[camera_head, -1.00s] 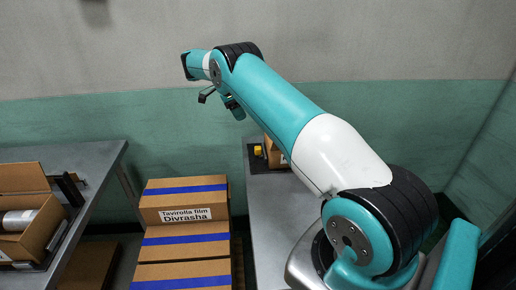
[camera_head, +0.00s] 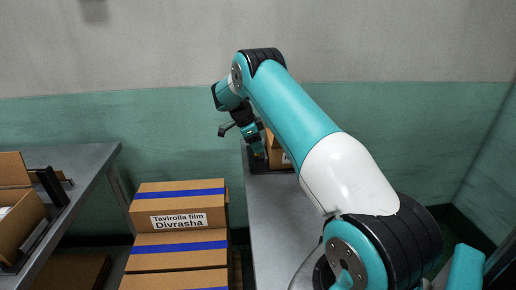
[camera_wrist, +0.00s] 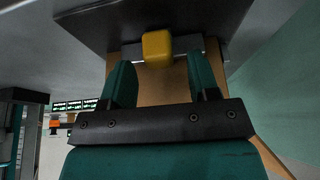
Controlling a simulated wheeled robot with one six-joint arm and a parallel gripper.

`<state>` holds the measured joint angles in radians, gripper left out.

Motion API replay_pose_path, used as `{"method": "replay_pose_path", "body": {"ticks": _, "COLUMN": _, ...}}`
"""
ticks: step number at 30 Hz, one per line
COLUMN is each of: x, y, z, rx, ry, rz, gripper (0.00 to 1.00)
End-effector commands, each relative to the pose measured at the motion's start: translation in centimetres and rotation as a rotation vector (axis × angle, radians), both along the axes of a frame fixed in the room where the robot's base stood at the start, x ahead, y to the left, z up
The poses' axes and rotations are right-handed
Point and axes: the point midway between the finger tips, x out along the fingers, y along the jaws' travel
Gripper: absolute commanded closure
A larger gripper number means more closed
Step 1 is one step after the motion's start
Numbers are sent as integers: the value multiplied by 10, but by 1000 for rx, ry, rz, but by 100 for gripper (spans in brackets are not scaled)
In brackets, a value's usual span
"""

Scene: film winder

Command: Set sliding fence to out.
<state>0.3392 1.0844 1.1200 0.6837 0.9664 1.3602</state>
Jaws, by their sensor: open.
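A yellow knob (camera_wrist: 157,48) shows in the wrist view, on a grey metal strip (camera_wrist: 187,46) beside a dark plate (camera_wrist: 95,27). I take this knob to be the handle of the sliding fence; whether the fence is in or out I cannot tell. My gripper (camera_wrist: 162,78) is open, its two green fingers either side of the space just in front of the knob, and it holds nothing. In the head view my gripper (camera_head: 257,149) is over the far left edge of the right bench and hides most of the knob.
A brown carton (camera_head: 284,158) stands on the right bench (camera_head: 262,200), right beside my gripper. Labelled cartons (camera_head: 178,206) are stacked between the benches. The left bench (camera_head: 92,165) holds an open carton (camera_head: 22,232). The bench top nearer me is clear.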

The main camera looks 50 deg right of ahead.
Motion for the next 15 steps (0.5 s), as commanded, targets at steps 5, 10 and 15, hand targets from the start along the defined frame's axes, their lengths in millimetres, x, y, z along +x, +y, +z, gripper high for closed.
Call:
{"method": "replay_pose_path", "body": {"ticks": 5, "x": -3, "y": -3, "z": -10, "rx": 1, "ry": 0, "rz": 0, "gripper": 45}}
{"method": "replay_pose_path", "body": {"ticks": 10, "x": -3, "y": -4, "z": -11, "rx": 1, "ry": -1, "rz": 0, "gripper": 45}}
{"method": "replay_pose_path", "body": {"ticks": 15, "x": -3, "y": -4, "z": -11, "rx": 1, "ry": -1, "rz": 0, "gripper": 63}}
